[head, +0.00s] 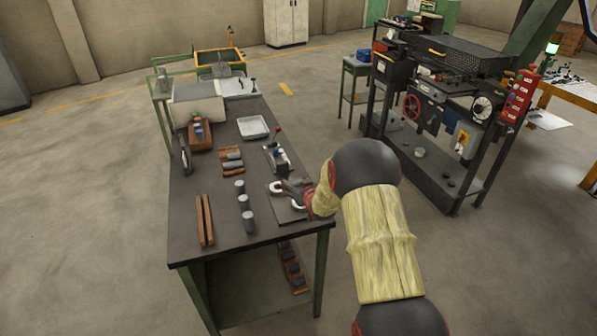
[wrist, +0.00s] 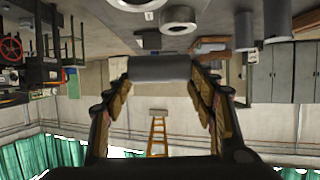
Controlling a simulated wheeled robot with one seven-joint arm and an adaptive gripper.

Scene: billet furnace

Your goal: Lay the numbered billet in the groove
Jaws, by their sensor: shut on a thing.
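My gripper (wrist: 160,78) is shut on a grey cylindrical billet (wrist: 158,68), which lies crosswise between its two brown-padded fingers in the wrist view. No number can be read on it. In the head view my gripper (head: 305,194) is at the right side of the dark workbench, partly hidden by my arm. A long brown block with a lengthwise groove (head: 205,220) lies at the left front of the bench, apart from my gripper.
White curved pieces (head: 277,188) lie by a dark plate (head: 290,212) close to my gripper. A brown rack (head: 232,167) holding grey cylinders, a pale tray (head: 253,127) and a small lever device (head: 275,157) stand farther back. A black machine (head: 440,110) stands right of the bench across clear floor.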

